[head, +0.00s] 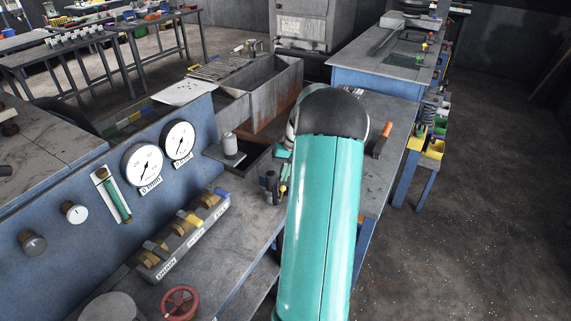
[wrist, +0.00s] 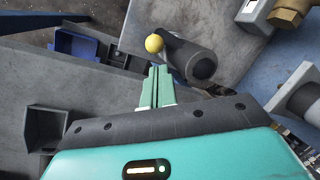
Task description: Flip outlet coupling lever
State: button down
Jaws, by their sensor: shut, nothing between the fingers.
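A coupling block (head: 190,240) on the bench carries three brass couplings, with a grey lever (head: 155,247), a yellow lever (head: 190,217) and a blue lever (head: 221,192). A brass fitting (wrist: 290,12) shows at the upper right there, away from the fingertips.
A dark cylinder (wrist: 190,58) with a yellow ball (wrist: 154,43) is close beside my fingertips. Two dial gauges (head: 142,165) and knobs stand on the blue panel. A red handwheel (head: 180,303) is at the front. A rusty trough (head: 277,95) lies behind. Open floor is at right.

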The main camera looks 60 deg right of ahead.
jog(key=shift+s+a+f, duration=0.15)
jog(key=shift+s+a, duration=0.1)
jog(key=shift+a, duration=0.1)
dwell(0.3)
jog(key=shift+s+t, duration=0.25)
jog(key=shift+t, duration=0.15)
